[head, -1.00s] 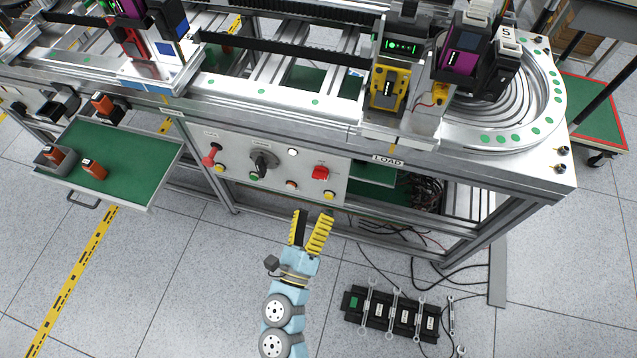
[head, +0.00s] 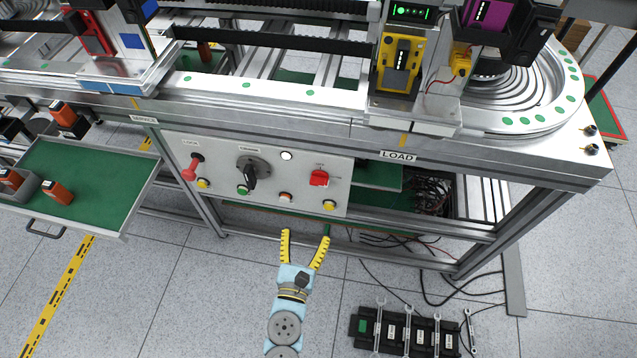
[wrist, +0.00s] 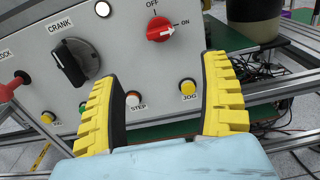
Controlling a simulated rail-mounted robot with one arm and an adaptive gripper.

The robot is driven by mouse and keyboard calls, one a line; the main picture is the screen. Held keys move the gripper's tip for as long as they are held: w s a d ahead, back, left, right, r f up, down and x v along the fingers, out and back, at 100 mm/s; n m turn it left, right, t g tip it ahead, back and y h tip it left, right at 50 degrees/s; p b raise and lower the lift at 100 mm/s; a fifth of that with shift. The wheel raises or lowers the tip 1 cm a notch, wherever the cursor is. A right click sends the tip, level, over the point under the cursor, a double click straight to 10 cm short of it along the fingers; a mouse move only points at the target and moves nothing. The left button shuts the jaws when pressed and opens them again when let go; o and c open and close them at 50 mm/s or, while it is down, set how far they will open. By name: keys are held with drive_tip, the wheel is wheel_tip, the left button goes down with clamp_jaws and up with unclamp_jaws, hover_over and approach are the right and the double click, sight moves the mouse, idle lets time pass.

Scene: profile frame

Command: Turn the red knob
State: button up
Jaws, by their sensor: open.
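The red knob (head: 319,178) is on the right part of the grey control panel (head: 217,170), below the machine's front edge. In the wrist view the red knob (wrist: 160,27) sits top centre, with its white pointer mark toward ON and OFF printed above left. My gripper (head: 306,232) is open and empty, in front of and below the panel. In the wrist view its yellow fingers (wrist: 160,75) stand apart, with the knob beyond and above the gap between them. The gripper does not touch the knob.
A black crank knob (wrist: 70,62), a red lever (head: 191,168) and several push buttons share the panel. An open green drawer (head: 110,165) juts out at the left. Wrenches on a black rack (head: 392,330) lie on the floor at the right.

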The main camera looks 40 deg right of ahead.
sight(318, 186)
drive_tip(key=x, duration=1.6)
drive_tip(key=shift+d, duration=0.15)
drive_tip(key=c, duration=1.2)
